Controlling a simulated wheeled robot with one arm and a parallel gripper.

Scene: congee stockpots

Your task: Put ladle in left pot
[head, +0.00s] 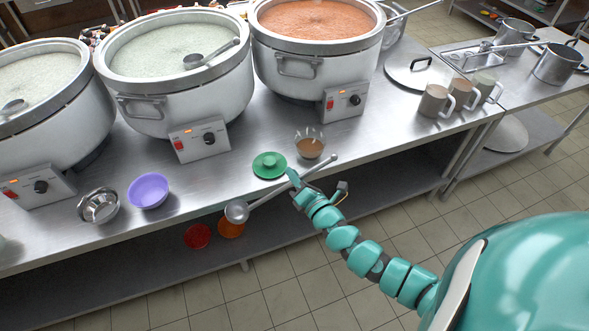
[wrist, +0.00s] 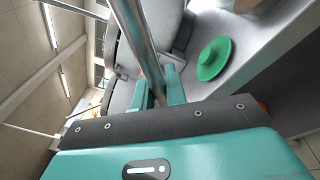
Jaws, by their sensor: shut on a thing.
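My gripper (head: 297,183) is shut on the handle of a steel ladle (head: 237,211), in front of the counter edge. The ladle is tilted, its bowl to the lower left and its handle end to the upper right. In the wrist view the handle (wrist: 137,42) runs between the fingers of my gripper (wrist: 161,92); the bowl is not clear there. The middle pot (head: 180,94) also holds pale congee and a ladle (head: 208,54).
A right pot (head: 309,66) holds reddish food. A green lid-like object (head: 269,165), glass bowl (head: 310,143), purple bowl (head: 148,191) and metal bowl (head: 98,206) line the counter front. Mugs (head: 436,103) stand right. A lower shelf holds red (head: 197,236) and orange (head: 231,228) dishes.

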